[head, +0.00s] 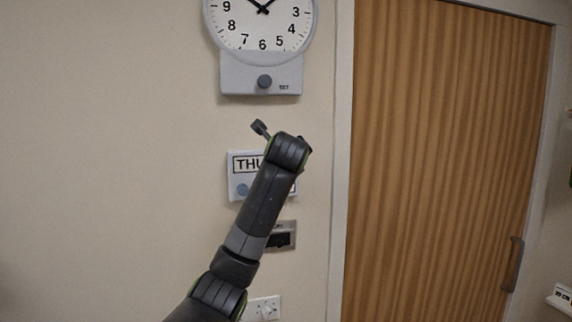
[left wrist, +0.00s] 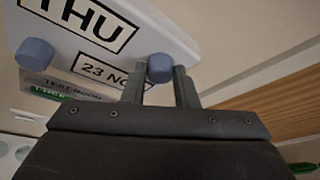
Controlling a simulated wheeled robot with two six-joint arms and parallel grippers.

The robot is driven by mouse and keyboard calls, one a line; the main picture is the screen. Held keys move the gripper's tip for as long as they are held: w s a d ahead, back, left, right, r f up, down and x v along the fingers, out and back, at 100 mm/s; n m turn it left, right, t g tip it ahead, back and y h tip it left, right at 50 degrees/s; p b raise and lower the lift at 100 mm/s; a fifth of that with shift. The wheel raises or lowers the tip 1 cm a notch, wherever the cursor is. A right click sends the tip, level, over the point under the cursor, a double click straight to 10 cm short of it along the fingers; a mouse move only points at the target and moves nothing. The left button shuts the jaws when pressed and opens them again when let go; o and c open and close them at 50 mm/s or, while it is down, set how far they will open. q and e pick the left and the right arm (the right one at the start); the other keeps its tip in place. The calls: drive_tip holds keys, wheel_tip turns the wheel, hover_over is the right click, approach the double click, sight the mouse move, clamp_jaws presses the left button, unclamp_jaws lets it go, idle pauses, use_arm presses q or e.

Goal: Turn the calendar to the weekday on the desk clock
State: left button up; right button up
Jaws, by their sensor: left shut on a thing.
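A white calendar (head: 236,178) is on the wall below the round clock, partly hidden by my left arm. It reads THU in the head view. The left wrist view shows the calendar (left wrist: 110,14) close up, with THU, a date strip starting "23 NO" and a left blue-grey knob (left wrist: 35,52). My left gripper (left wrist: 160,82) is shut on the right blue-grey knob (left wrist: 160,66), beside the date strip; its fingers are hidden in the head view. A small white item (head: 562,296) at the right edge has dark marks I cannot read; whether it is the desk clock I cannot tell.
A round wall clock (head: 262,28), cut off at the top, has a panel with a knob (head: 264,81) below. A sign with a green field (left wrist: 52,94) is under the calendar. A switch plate (head: 264,308) is lower. A wooden door (head: 440,150) stands right; the left wall is bare.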

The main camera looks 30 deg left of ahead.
use_arm(q)
drive_tip(key=m+g, duration=0.1)
drive_tip(key=m+g+y, duration=0.1)
drive_tip(key=m, duration=0.1)
drive_tip(key=shift+w+d+r+m, duration=0.1)
drive_tip(key=shift+w+d+m, duration=0.05)
drive_tip(key=shift+m, duration=0.15)
idle(0.4)
drive_tip(key=o, duration=1)
